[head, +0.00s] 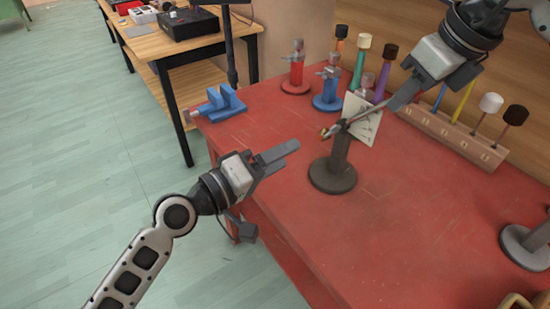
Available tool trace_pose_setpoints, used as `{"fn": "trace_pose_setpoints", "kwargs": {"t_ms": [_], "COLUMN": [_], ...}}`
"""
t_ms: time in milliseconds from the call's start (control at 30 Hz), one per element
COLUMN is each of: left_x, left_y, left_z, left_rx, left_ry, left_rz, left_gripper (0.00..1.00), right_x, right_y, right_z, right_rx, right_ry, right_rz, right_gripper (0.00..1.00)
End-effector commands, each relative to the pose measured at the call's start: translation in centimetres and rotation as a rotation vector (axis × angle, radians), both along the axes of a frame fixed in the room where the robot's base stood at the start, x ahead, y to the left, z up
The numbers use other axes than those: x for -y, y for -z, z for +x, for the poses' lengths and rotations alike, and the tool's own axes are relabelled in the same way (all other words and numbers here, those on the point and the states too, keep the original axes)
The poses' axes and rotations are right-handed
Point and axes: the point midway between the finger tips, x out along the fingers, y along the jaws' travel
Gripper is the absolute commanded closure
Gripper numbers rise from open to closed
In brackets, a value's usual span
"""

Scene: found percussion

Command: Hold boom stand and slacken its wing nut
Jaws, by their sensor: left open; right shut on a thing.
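The boom stand (340,158) is dark grey and stands upright on its round base on the red table. Its thin boom slants up to the right from a small brass-coloured end. My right gripper (391,104) comes from the upper right and is shut on the boom's upper right end. My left gripper (289,156) is open and empty, left of the post and apart from it, its fingers pointing right. The wing nut is too small to make out clearly near the top of the post.
A pale card (364,131) is just behind the boom. A blue vise (220,103) sits at the table's left corner. Red (296,75) and blue (328,92) stands are behind. A wooden rack (445,132) holds several mallets. The table's front middle is clear.

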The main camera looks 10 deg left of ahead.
Motion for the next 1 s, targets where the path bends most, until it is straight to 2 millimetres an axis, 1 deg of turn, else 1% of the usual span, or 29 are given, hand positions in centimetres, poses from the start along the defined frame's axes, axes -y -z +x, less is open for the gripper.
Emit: {"fn": "trace_pose_setpoints", "kwargs": {"t_ms": [133, 467, 500, 567, 867, 967, 1000], "left_x": [-0.4, -0.5, -0.5, -0.5, -0.4, -0.5, -0.5], "left_y": [-0.1, -0.1, -0.1, 0.0, 0.0, -0.1, -0.1], "left_z": [-0.6, -0.6, -0.6, -0.5, -0.5, -0.5, -0.5], "left_rx": [0.001, 0.001, 0.000, 0.001, 0.001, 0.000, 0.000], "left_ry": [0.000, 0.000, 0.000, 0.000, 0.000, 0.000, 0.000], "left_rz": [-0.001, -0.001, -0.001, -0.001, -0.001, -0.001, -0.001], "left_gripper": [0.40, 0.40, 0.40, 0.40, 0.40, 0.40, 0.40], "right_x": [0.0, 0.0, 0.0, 0.0, 0.0, 0.2, 0.4], "right_y": [-0.1, -0.1, -0.1, -0.1, -0.1, -0.8, -1.3], "right_z": [0.0, 0.0, 0.0, 0.0, 0.0, -0.2, -0.3], "right_rx": [0.001, 0.001, 0.001, 0.001, 0.001, 0.003, 0.003], "right_ry": [0.000, 0.000, 0.000, 0.000, 0.000, 0.000, 0.000], "right_rz": [0.002, 0.002, 0.002, 0.002, 0.001, 0.002, 0.002], "right_gripper": [1.00, 1.00, 0.71, 0.54, 0.54, 0.54, 0.54]}}
